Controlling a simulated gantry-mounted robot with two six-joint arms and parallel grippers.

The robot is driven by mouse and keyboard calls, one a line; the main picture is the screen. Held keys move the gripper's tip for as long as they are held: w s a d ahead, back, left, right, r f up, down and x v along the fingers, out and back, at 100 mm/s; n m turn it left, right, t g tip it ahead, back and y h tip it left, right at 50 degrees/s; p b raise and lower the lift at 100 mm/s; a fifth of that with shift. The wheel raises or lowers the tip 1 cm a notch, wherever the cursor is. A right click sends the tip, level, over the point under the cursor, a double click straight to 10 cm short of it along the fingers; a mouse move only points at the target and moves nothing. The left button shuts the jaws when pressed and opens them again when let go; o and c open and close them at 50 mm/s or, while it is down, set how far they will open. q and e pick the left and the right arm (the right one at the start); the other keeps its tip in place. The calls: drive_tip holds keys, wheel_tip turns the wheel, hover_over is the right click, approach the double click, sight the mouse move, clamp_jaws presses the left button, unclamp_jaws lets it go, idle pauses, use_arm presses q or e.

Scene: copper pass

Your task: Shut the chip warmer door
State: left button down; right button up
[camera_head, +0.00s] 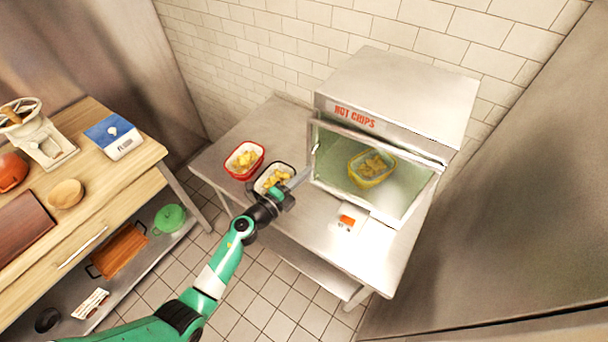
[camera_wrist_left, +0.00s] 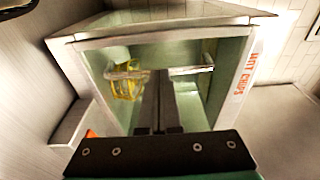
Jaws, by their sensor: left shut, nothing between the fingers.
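The chip warmer (camera_head: 420,95) is a steel cabinet with a red "HOT CHIPS" label, on a steel table. Its framed glass door (camera_head: 402,222) is at the front; its frame looks slightly apart from the cabinet, but I cannot tell the exact gap. A yellow dish of chips (camera_head: 372,168) shows behind the glass, and also in the left wrist view (camera_wrist_left: 128,80). My left gripper (camera_head: 303,176) is shut and empty, its tips close to the door's left edge; contact is unclear. In the left wrist view the fingers (camera_wrist_left: 160,75) point at the doorway. My right gripper is out of view.
A red dish (camera_head: 245,160) and a dark-rimmed white dish (camera_head: 262,182) of food stand left of the warmer, the latter beside my gripper. A small white box with orange (camera_head: 347,219) sits before the door. A wooden counter (camera_head: 118,180) stands at left.

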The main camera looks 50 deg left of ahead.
use_arm(q)
drive_tip(key=shift+w+a+f+m+h+b, duration=0.15)
drive_tip(key=shift+w+a+h+b, duration=0.15)
drive_tip(key=shift+w, duration=0.2)
drive_tip(key=shift+w+a+m+h+b, duration=0.15)
drive_tip(key=shift+w+a+h+b, duration=0.1)
drive_tip(key=shift+w+b, duration=0.2)
drive_tip(key=shift+w+a+h, duration=0.2)
drive_tip(key=shift+h, duration=0.05)
drive_tip(key=shift+f, duration=0.1)
